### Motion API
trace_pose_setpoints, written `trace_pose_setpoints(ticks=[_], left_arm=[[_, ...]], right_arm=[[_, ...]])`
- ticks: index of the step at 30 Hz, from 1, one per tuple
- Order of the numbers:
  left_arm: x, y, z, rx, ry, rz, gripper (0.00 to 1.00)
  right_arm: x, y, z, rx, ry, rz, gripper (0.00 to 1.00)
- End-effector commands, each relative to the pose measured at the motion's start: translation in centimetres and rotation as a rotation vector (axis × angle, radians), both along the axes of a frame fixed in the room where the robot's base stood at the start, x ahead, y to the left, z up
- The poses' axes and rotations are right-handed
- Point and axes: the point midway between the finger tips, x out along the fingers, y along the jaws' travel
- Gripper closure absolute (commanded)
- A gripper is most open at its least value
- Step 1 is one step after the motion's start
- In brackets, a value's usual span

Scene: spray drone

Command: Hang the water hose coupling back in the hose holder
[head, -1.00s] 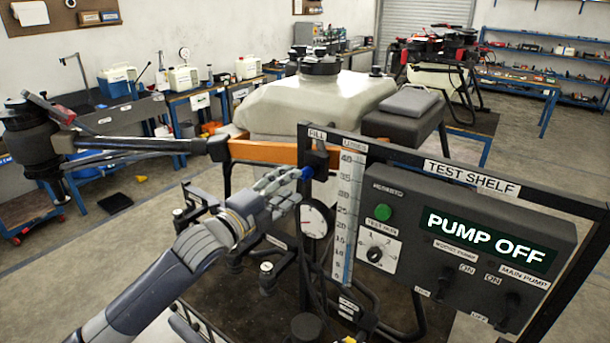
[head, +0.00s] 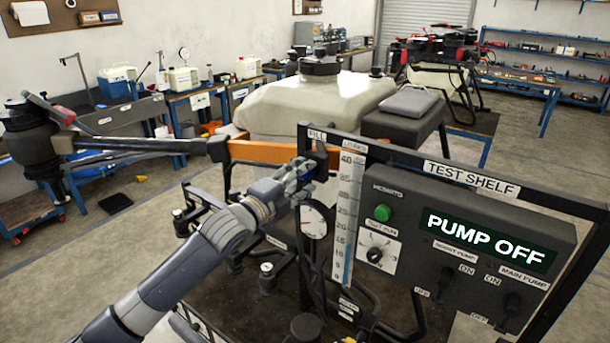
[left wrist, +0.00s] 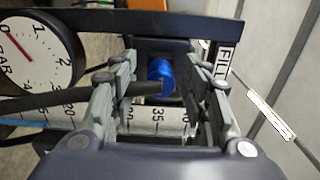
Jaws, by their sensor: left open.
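The blue water hose coupling (left wrist: 160,76) is in the middle of the left wrist view, between the fingers of my left gripper (left wrist: 160,88). A dark hose (left wrist: 125,92) runs from it to the left. The coupling sits at the black hose holder (head: 318,152) beside the FILL label; I cannot tell how deep it sits in it. In the head view my left gripper (head: 298,180) is at the holder and mostly hides the coupling. Its fingers are open, one on each side of the coupling with gaps. My right gripper is not in view.
The litre scale (head: 348,215) and the round pressure gauge (head: 315,219) are close to the gripper. The test shelf panel (head: 470,240), reading PUMP OFF, stands to the right. The drone's orange arm joint (head: 265,152) and pale tank (head: 310,105) are behind.

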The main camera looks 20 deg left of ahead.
Motion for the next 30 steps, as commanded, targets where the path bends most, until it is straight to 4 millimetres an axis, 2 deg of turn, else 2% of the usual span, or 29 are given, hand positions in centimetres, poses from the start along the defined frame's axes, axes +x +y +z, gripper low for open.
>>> trace_pose_setpoints(ticks=[30], left_arm=[[0.00,0.05,0.13,0.000,0.000,0.001,0.57]], right_arm=[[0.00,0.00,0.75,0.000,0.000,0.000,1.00]])
